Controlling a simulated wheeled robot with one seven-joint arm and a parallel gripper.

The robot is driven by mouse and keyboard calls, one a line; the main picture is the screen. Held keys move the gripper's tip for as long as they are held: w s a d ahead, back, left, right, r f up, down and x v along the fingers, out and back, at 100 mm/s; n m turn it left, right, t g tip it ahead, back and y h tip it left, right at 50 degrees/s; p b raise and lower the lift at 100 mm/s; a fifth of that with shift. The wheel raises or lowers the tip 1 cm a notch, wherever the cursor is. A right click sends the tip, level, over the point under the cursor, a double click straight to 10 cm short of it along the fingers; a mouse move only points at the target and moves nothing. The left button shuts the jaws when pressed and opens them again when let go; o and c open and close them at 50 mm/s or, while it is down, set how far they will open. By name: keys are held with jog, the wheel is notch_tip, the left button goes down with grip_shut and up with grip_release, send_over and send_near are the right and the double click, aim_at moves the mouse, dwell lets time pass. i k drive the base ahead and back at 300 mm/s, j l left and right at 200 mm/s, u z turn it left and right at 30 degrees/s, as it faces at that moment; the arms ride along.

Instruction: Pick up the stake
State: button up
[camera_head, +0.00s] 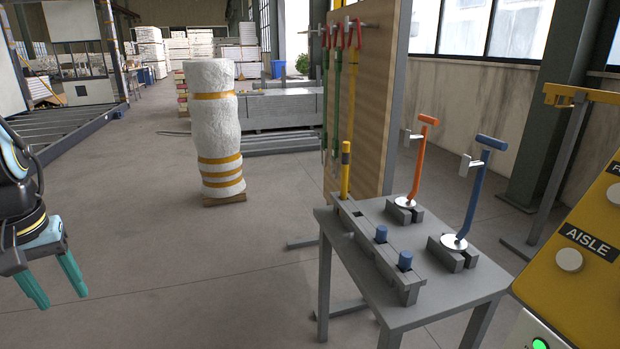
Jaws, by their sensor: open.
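A yellow upright post with a black band (345,171), which looks like the stake, stands in the far end of a long grey rack (362,243). The rack lies along the left side of a grey table (455,300). Two short blue pegs (381,233) stand in the same rack, nearer to me. The lower part of the yellow post is hidden in the rack. My gripper (62,298) has teal fingers and hangs at the lower left, open and empty, well left of the table and apart from it.
An orange-handled tool (419,160) and a blue-handled tool (472,200) stand in grey blocks on the table. A wooden board (375,90) with hanging tools rises behind. A white wrapped roll (214,135) stands left of it. A yellow panel (585,240) is at right. The floor between gripper and table is clear.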

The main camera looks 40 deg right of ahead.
aim_at(346, 156)
jog(key=i+z, duration=0.2)
jog(key=z, duration=1.25)
jog(key=i+j+z, duration=0.75)
jog(key=j+z, duration=0.2)
jog(key=i+j+z, duration=0.15)
jog(key=j+z, duration=0.15)
jog(key=j, duration=0.25)
jog(key=i+j, duration=0.15)
jog(key=j, duration=0.2)
jog(key=i+j, duration=0.15)
jog(key=j, duration=0.2)
jog(key=i+j, duration=0.2)
jog(key=j, duration=0.15)
jog(key=i+j, duration=0.15)
jog(key=j, duration=0.25)
jog(key=i+j, duration=0.15)
jog(key=j, duration=0.2)
